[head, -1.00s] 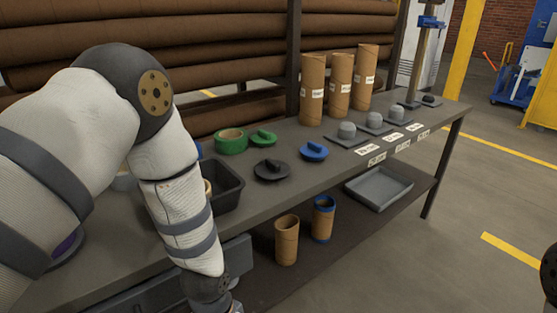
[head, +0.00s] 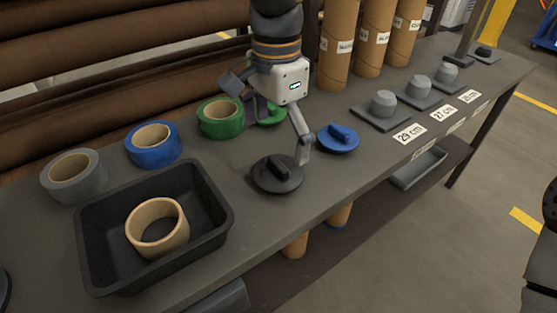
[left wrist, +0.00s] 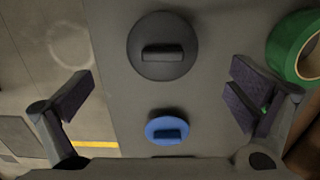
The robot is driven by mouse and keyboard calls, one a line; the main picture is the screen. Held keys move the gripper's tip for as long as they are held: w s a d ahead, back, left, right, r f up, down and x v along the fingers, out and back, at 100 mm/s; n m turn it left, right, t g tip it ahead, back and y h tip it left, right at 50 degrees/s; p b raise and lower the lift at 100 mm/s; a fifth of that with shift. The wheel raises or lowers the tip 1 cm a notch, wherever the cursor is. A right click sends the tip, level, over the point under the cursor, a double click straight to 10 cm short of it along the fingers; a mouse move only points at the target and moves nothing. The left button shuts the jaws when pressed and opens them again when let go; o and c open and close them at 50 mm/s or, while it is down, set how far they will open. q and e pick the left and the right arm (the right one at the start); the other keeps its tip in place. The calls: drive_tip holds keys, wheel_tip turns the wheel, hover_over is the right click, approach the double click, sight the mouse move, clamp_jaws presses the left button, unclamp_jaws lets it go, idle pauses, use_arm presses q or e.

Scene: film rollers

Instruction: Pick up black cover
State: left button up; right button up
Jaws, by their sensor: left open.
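The black cover (head: 277,176), a round disc with a raised bar handle, lies flat on the grey table in the head view. It also shows whole in the left wrist view (left wrist: 162,36), at the top middle. My left gripper (head: 272,128) is open and empty above the table, just behind and above the black cover. One finger overlaps the cover's right edge in the head view; I cannot tell if they touch. In the left wrist view the open fingers (left wrist: 158,98) stand wide apart to either side, with the cover beyond them. My right gripper is not in view.
A blue cover (head: 338,139) lies close on the right. A green cover (head: 270,113) is partly hidden behind my gripper. Green (head: 221,120), blue (head: 153,147) and grey (head: 73,179) rolls stand left. A black bin (head: 98,253) holds a tan ring (head: 157,228).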

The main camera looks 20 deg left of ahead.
sight(278, 163)
use_arm(q)
drive_tip(key=f, duration=0.8)
drive_tip(key=shift+w+f, duration=0.15)
drive_tip(key=shift+w, duration=0.15)
drive_tip(key=c, duration=1.1)
